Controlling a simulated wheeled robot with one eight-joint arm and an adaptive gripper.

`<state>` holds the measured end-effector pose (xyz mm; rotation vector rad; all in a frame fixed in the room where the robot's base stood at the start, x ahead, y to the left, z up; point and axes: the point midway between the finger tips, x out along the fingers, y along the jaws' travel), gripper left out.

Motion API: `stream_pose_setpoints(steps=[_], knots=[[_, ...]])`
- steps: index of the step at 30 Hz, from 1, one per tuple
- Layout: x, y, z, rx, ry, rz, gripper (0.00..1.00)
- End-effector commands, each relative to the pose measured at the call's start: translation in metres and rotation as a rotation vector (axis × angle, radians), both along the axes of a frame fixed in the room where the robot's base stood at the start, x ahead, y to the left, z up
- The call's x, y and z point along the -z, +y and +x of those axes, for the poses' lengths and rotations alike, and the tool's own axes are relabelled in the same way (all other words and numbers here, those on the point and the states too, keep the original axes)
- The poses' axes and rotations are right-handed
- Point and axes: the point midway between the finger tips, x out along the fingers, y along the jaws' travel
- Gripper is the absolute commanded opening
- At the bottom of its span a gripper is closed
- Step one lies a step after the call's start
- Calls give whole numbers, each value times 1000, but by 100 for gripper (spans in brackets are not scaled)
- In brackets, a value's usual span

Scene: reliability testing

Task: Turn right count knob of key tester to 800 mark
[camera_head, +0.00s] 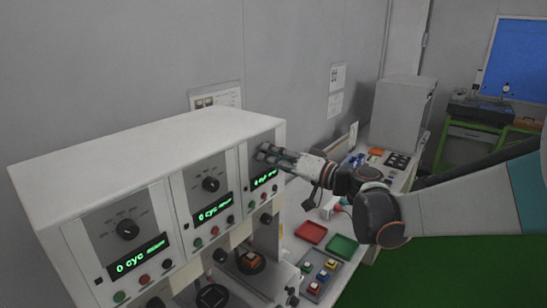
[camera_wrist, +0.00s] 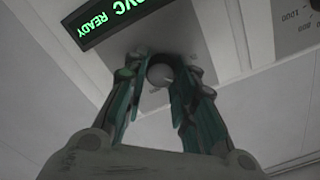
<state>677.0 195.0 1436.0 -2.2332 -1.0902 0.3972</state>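The white key tester (camera_head: 130,150) has three front panels, each with a green display. My gripper (camera_head: 264,152) is at the right panel and hides its count knob in the head view. In the wrist view, the round grey right count knob (camera_wrist: 160,74) sits between the two fingertips of my gripper (camera_wrist: 162,68). It has a light pointer line. The fingers lie close on both sides of it; whether they press on it I cannot tell. The right display (camera_wrist: 105,20), seen upside down, reads "READY". The right knob's scale and 800 mark are hidden.
The middle knob (camera_head: 211,184) and left knob (camera_head: 127,229) are to the left; their displays read 0. Part of a neighbouring scale (camera_wrist: 297,20) shows in the wrist view. Red (camera_head: 311,232) and green (camera_head: 341,246) trays lie on the bench to the right. A grey box (camera_head: 402,112) stands behind.

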Motion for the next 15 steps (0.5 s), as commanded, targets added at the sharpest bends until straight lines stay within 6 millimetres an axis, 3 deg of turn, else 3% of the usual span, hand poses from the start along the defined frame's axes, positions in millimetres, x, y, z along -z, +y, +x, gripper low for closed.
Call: stream_pose_setpoints(steps=[15], knots=[[1,0,0,0,69,54,1]])
